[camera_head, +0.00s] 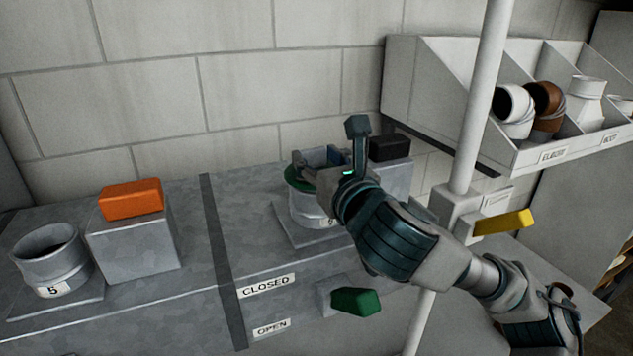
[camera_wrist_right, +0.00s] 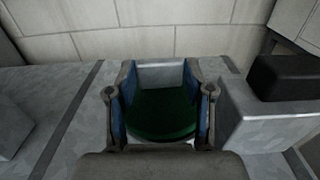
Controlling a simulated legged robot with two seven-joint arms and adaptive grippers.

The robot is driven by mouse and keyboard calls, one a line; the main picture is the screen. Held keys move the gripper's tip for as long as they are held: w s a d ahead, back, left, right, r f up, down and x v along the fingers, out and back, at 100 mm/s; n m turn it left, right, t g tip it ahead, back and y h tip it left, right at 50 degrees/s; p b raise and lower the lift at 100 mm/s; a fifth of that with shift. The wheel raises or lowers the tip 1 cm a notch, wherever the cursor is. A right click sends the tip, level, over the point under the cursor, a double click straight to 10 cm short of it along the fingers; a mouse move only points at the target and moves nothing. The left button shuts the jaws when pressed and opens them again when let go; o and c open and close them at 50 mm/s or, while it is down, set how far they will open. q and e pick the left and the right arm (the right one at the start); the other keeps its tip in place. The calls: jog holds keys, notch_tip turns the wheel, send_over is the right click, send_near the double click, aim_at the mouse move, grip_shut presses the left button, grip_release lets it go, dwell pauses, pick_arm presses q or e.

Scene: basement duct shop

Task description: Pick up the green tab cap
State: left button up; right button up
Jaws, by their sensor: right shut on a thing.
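The green tab cap (camera_head: 297,180) shows as a green rim on top of a round metal collar (camera_head: 308,208) on the duct, mostly hidden by my right gripper (camera_head: 321,162). In the right wrist view the cap's dark green disc (camera_wrist_right: 160,115) lies between the two blue-padded fingers of my right gripper (camera_wrist_right: 159,80). The gripper is shut on the cap; the exact contact is hard to see. I cannot tell whether the cap is clear of the collar. My left gripper is not in view.
An orange block (camera_head: 131,198) on a metal box and an open collar marked 5 (camera_head: 50,258) stand left. A black block (camera_head: 389,147) sits close behind the gripper. A green handle (camera_head: 356,301), a white pole (camera_head: 481,95) with a yellow lever (camera_head: 503,222) and a bin shelf (camera_head: 425,85) are nearby.

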jog(key=shift+f, duration=0.1)
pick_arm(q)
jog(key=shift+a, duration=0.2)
pick_arm(e)
jog(key=shift+w+d, duration=0.1)
jog(key=shift+d, duration=0.1)
